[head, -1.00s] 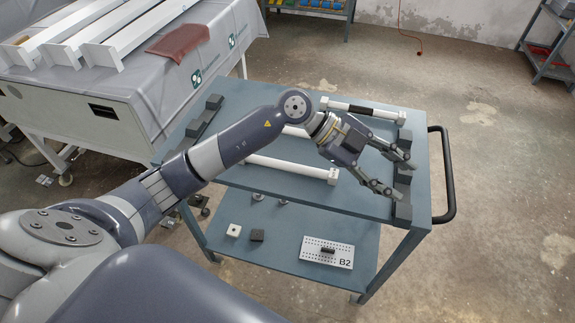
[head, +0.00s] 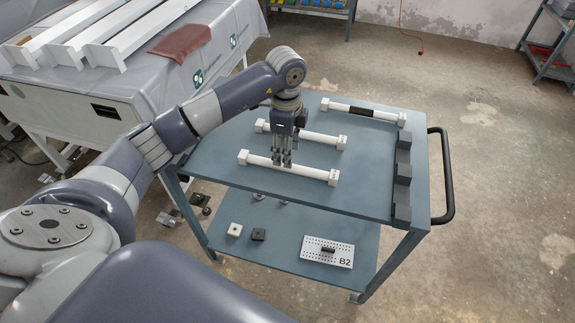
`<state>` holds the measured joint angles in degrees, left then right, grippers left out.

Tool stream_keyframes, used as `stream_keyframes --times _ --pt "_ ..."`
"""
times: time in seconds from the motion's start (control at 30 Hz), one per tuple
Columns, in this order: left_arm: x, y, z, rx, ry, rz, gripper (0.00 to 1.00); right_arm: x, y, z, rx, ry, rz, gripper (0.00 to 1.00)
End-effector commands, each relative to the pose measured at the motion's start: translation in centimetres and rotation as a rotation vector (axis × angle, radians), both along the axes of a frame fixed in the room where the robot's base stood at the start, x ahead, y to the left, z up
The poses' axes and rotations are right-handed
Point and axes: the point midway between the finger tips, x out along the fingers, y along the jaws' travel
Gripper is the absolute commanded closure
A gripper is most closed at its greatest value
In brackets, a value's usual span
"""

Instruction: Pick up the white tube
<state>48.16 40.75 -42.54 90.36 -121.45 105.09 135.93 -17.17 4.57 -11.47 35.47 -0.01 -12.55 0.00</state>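Three tubes with white block ends lie on the cart's blue-grey top. The near white tube (head: 312,172) is plain white. The far tube (head: 362,110) is white with a black middle band. My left gripper (head: 282,163) points straight down, with its fingertips at the near tube's middle. The fingers look close together from this angle. I cannot tell whether they touch or grip the tube. My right gripper is not in view.
The cart (head: 225,158) has dark notched holders (head: 402,180) along its right edge and a black handle (head: 447,180). Its lower shelf holds a white plate marked B2 (head: 327,252) and small blocks. A covered table (head: 130,85) with white beams stands at the left.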

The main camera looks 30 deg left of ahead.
Motion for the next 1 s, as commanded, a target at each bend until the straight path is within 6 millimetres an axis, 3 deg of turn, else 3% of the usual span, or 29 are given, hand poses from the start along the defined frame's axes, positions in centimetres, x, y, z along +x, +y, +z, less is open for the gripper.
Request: stream_keyframes --times 0.17,0.43,0.73,0.93,1.0 --pt "0.0 -0.1 -1.3 0.0 0.002 -0.001 0.55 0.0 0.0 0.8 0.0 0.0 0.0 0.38" --pt "0.2 -0.3 -5.1 -0.001 0.001 -0.002 0.55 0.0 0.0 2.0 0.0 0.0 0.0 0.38" --pt "0.2 -0.3 -5.7 -0.001 -0.002 -0.003 0.55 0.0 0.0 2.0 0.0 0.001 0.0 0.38" --pt "0.2 -0.3 -5.6 -0.001 -0.002 -0.003 1.0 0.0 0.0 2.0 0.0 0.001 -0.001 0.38" --pt "0.2 -0.3 -5.6 -0.002 -0.001 -0.003 1.0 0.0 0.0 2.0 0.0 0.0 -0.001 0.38"
